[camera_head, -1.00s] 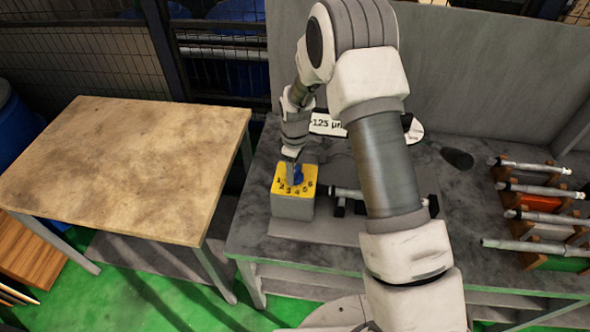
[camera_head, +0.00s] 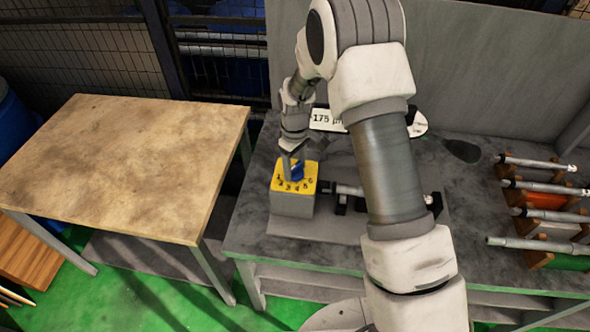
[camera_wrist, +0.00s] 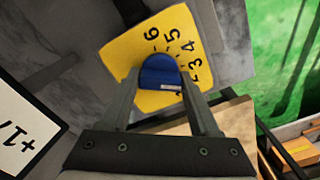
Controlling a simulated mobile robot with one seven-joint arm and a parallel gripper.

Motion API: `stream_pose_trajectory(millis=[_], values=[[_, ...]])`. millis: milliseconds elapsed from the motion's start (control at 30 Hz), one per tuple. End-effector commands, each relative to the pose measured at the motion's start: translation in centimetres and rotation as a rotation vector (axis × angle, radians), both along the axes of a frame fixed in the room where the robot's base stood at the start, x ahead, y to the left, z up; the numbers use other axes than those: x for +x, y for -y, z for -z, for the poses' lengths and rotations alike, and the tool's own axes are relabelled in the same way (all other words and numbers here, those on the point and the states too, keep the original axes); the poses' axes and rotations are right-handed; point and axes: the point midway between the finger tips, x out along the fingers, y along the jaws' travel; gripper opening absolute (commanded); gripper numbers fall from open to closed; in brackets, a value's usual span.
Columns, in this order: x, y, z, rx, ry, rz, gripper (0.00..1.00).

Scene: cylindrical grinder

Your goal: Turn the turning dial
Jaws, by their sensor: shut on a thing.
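The turning dial (camera_head: 297,171) is a blue knob on a yellow numbered face (camera_head: 283,184) atop a grey box. In the wrist view the blue dial (camera_wrist: 161,74) sits between my fingers, on the yellow face (camera_wrist: 137,45), where 3, 4, 5 and 6 can be read. My gripper (camera_wrist: 163,85) is shut on the dial, one finger on each side. In the head view my gripper (camera_head: 291,165) comes down on the dial from above. Part of the face is hidden by the dial and fingers. A white sign (camera_head: 327,121) behind appears to read 175 µm, partly hidden by my arm.
The grey box stands at the left of the dark workbench (camera_head: 250,225). A cylindrical part (camera_head: 345,190) lies in a fixture right beside it. Several rods (camera_head: 540,190) rest on coloured holders at the right. A wooden-topped table (camera_head: 130,165) at the left is bare.

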Motion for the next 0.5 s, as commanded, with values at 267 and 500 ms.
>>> stream_pose_trajectory(millis=[267,500], values=[[0.01,0.04,0.14,0.000,0.000,0.155,0.07],[0.04,0.06,0.01,-0.001,0.001,0.217,0.07]])
